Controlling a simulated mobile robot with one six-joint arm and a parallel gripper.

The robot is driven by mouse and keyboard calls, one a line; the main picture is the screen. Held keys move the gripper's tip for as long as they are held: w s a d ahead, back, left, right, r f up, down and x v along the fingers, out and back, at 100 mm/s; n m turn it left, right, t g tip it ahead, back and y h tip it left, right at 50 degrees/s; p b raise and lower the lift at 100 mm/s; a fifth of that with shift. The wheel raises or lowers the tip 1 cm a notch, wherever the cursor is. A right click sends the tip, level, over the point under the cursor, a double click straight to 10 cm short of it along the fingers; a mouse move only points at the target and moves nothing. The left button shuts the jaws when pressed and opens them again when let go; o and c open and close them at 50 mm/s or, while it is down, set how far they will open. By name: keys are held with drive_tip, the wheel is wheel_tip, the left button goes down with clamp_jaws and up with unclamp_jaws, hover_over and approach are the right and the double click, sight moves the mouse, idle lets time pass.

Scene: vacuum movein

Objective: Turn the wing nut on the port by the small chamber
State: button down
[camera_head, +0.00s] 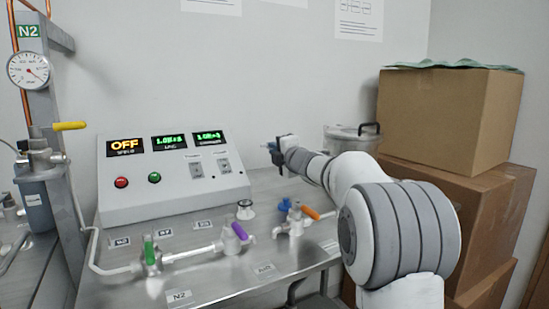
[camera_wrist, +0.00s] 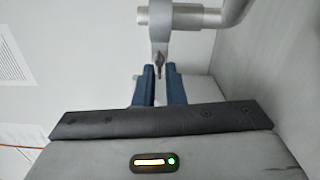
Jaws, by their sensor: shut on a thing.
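My gripper (camera_head: 272,150) is at the back of the bench, left of the steel chamber (camera_head: 340,132) with a black handle. In the wrist view its two blue fingers (camera_wrist: 160,75) are shut on a small metal part, which looks like the wing nut (camera_wrist: 159,65). This part sits at the lower end of a grey clamp band (camera_wrist: 159,32). The clamp is around a metal pipe, the port (camera_wrist: 190,17). The fingers hide most of the nut, so its angle cannot be told. In the head view my arm covers part of the chamber, and the nut is too small to make out.
A control box (camera_head: 170,185) reading OFF stands left of my gripper. Pipework with a green valve handle (camera_head: 149,250), a purple one (camera_head: 239,231) and an orange one (camera_head: 310,212) lies in front. Cardboard boxes (camera_head: 450,115) stand at the right.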

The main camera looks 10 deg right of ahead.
drive_tip(key=shift+w+d+f+n+b, duration=0.15)
drive_tip(key=shift+n+b, duration=1.2)
drive_tip(key=shift+n, duration=1.05)
drive_tip(key=shift+s+d+f+n+b, duration=0.1)
drive_tip(key=shift+f+n+b, duration=0.1)
drive_tip(key=shift+n+b, duration=1.7)
drive_tip(key=shift+w+d+f+n+b, duration=0.15)
drive_tip(key=shift+n+b, duration=0.65)
drive_tip(key=shift+n, duration=2.1)
drive_tip(key=shift+s+a, duration=0.1)
drive_tip(key=c, duration=1.8)
unclamp_jaws()
drive_tip(key=shift+r, duration=0.1)
drive_tip(key=shift+v, duration=3.9)
